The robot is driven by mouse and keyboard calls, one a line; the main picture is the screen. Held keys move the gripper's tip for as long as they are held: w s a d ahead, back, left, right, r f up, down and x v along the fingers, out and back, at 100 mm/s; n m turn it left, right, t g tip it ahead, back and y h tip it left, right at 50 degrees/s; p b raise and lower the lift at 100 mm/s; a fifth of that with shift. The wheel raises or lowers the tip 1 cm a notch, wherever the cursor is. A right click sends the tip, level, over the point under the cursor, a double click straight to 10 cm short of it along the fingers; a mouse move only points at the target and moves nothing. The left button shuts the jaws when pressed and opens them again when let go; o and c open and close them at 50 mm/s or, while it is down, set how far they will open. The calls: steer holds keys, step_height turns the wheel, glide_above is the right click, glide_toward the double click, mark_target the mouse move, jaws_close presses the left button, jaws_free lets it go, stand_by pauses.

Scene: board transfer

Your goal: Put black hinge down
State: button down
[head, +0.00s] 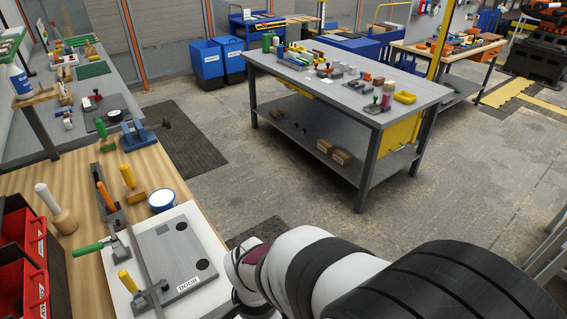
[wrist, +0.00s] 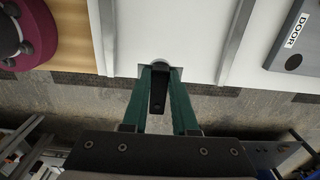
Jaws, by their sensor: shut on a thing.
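My gripper (wrist: 160,78) shows in the wrist view, with two green fingers shut on a narrow black piece, the black hinge (wrist: 158,95). The hinge lies between the fingers, over the edge of the white board (wrist: 200,50); I cannot tell whether it touches the board. The grey door plate (wrist: 293,45), labelled DOOR, lies to the right of the fingers. In the head view the door plate (head: 172,258) lies on the white board (head: 206,226), with two dark round spots. The gripper and the hinge are hidden in the head view.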

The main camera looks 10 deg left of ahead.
steer(key=a+f, duration=0.2)
steer(key=a, duration=0.1)
steer(key=shift+s, duration=0.4)
step_height(320, 180, down, 4)
steer(key=shift+a+f, duration=0.1)
steer(key=shift+a, duration=0.05)
steer(key=c, duration=0.7)
jaws_free()
steer(key=shift+f, duration=0.1)
